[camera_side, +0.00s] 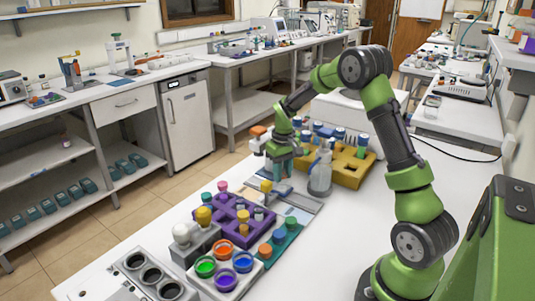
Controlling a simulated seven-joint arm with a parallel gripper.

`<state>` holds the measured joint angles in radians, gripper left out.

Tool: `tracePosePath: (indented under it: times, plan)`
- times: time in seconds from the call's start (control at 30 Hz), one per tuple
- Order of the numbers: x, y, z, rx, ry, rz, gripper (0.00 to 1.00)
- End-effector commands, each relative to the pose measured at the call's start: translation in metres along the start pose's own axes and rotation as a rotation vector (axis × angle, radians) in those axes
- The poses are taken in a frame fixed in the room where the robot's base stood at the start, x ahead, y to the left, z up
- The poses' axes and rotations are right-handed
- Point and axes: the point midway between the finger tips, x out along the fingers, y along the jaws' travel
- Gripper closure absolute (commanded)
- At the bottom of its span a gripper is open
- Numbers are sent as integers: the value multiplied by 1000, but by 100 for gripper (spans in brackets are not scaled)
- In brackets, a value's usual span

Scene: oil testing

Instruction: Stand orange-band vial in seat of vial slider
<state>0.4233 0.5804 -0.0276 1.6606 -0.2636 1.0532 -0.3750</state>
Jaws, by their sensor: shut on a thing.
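My gripper (283,170) points down above the far end of a flat grey-blue track (296,205), which looks like the vial slider. It is shut on a small vial-like thing, mostly hidden between the fingers. I cannot make out an orange band on it. A yellow-capped vial (266,187) stands to the lower left of my gripper, near the track. The slider's seat is too small to make out. I cannot tell whether the held thing touches the slider.
A clear wash bottle (320,172) stands close to the right of my gripper. Behind it is a yellow block (350,172) with blue-capped vials. A purple rack (216,228), a teal rack (281,245) and a white holder of coloured pots (238,289) lie in front. The table's right side is clear.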

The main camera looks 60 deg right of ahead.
Motion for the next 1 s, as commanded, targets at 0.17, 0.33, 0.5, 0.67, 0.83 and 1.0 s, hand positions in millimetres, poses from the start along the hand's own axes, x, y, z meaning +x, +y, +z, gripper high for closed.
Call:
tracePosePath:
  times: [0.17, 0.33, 0.5, 0.67, 0.83, 1.0]
  plan:
    - [0, 0, 0, 0, 0, 0, 66]
    - [0, 0, 0, 0, 0, 0, 42]
    - [0, 0, 0, 0, 0, 0, 42]
    - [-3, 0, 0, 0, 2, 0, 42]
    - [-27, 0, -1, 0, 6, 1, 42]
    - [-68, 0, -1, 1, 7, 1, 42]
